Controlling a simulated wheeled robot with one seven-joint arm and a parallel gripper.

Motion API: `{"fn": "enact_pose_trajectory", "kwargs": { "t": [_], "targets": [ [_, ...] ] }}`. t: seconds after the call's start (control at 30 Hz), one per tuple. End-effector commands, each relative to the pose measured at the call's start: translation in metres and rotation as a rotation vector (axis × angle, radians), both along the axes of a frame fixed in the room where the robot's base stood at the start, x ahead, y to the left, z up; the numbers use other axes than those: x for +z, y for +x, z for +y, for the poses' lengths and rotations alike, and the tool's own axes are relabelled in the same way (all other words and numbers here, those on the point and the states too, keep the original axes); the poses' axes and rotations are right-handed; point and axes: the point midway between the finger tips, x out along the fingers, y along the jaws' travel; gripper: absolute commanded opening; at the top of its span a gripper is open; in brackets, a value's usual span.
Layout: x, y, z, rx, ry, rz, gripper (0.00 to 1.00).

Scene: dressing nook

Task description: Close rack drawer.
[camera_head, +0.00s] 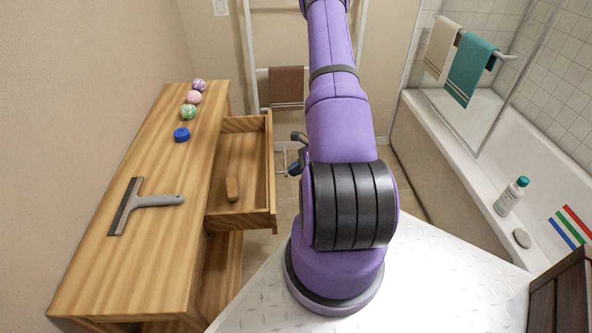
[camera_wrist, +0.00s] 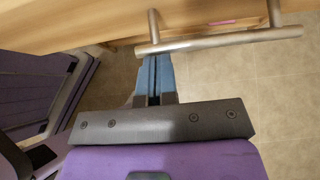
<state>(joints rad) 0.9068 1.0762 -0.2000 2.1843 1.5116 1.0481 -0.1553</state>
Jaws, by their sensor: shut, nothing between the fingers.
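The wooden rack (camera_head: 100,265) stands along the left wall in the head view. Its upper drawer (camera_head: 247,214) is pulled out to the right, and a small brown block (camera_head: 232,189) lies inside. My gripper (camera_head: 294,168) is just outside the drawer front, partly hidden by my purple arm. In the wrist view my gripper's blue fingers (camera_wrist: 154,62) are shut and empty. Their tips are at the metal bar handle (camera_wrist: 220,41) of the wooden drawer front (camera_wrist: 90,22), near its left end. I cannot tell whether they touch it.
On the rack top are a squeegee (camera_head: 128,205), a blue round item (camera_head: 181,134) and several patterned balls (camera_head: 189,111). A bathtub (camera_head: 450,140) with a bottle (camera_head: 510,196) is at right. Tiled floor (camera_wrist: 260,100) shows clear below the handle.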

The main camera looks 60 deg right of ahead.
Motion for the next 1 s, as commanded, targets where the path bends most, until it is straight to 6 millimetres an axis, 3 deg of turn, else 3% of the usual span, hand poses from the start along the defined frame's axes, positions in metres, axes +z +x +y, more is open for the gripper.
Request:
{"fn": "enact_pose_trajectory", "kwargs": {
  "t": [0.27,0.7,1.0],
  "targets": [
    [0.0,0.028,0.025,0.004,0.002,-0.001,0.0],
    [0.0,0.107,0.093,0.004,0.001,0.0,0.0],
    [0.0,0.141,0.122,0.003,0.002,0.0,0.0]
  ]
}}
